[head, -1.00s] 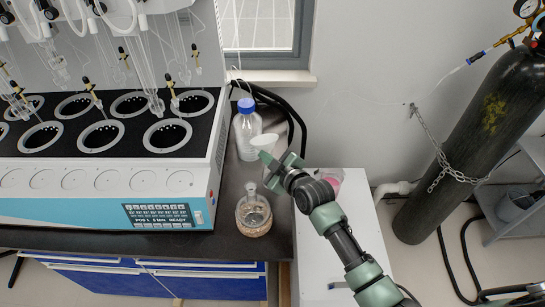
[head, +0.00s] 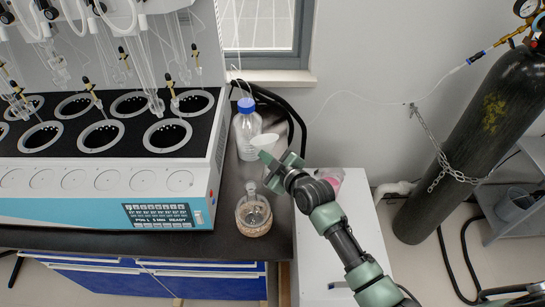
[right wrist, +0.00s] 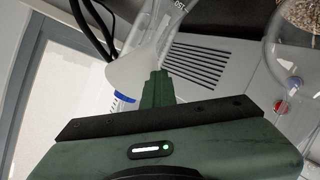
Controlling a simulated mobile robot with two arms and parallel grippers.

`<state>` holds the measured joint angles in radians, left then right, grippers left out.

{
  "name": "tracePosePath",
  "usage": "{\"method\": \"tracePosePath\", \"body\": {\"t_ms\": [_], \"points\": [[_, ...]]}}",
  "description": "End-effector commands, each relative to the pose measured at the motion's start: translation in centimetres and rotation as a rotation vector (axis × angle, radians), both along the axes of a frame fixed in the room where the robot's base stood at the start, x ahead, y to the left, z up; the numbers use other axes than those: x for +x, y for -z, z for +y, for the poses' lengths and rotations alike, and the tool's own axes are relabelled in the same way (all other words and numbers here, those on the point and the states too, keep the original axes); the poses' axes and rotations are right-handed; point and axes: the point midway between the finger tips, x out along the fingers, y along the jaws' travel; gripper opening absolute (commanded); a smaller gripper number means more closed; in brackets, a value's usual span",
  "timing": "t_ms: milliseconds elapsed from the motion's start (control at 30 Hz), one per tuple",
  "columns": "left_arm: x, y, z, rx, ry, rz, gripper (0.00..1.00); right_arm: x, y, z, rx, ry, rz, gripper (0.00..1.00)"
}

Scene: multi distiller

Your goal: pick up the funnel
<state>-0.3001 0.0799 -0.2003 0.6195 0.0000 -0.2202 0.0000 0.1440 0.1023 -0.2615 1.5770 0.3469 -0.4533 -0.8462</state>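The white funnel (head: 264,141) is at the right end of the dark bench, beside a clear bottle with a blue cap (head: 246,105). In the right wrist view the funnel (right wrist: 128,72) shows as a pale cone at the fingertips. My right gripper (head: 266,158) reaches in from the lower right. Its fingers (right wrist: 157,82) are together and overlap the funnel's edge, so it looks shut on the rim. A clear glass vessel with markings (right wrist: 160,22) shows just beyond the funnel; its base is hidden. My left gripper is not in view.
A round glass flask with grainy contents (head: 254,216) stands close in front of the gripper. The multi distiller (head: 110,209) fills the left. Black hoses (head: 290,112) run behind the bottle. A dark gas cylinder (head: 465,140) stands at the right.

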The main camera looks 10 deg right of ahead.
Motion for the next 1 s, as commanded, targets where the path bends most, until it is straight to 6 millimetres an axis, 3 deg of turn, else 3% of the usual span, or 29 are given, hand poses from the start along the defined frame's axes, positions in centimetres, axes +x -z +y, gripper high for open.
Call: {"method": "tracePosePath", "body": {"t_ms": [367,500,833,1000], "points": [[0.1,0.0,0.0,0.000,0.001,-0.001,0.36,0.0,0.0,0.0,0.000,0.000,0.000,0.01],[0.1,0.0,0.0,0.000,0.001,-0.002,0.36,0.0,0.0,0.0,0.000,0.000,0.000,0.39],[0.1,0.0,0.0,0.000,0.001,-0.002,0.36,-0.1,0.0,0.0,0.000,0.000,0.000,0.39],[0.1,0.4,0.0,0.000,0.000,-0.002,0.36,-1.3,-0.3,-0.5,-0.002,-0.001,-0.001,0.39]]}}
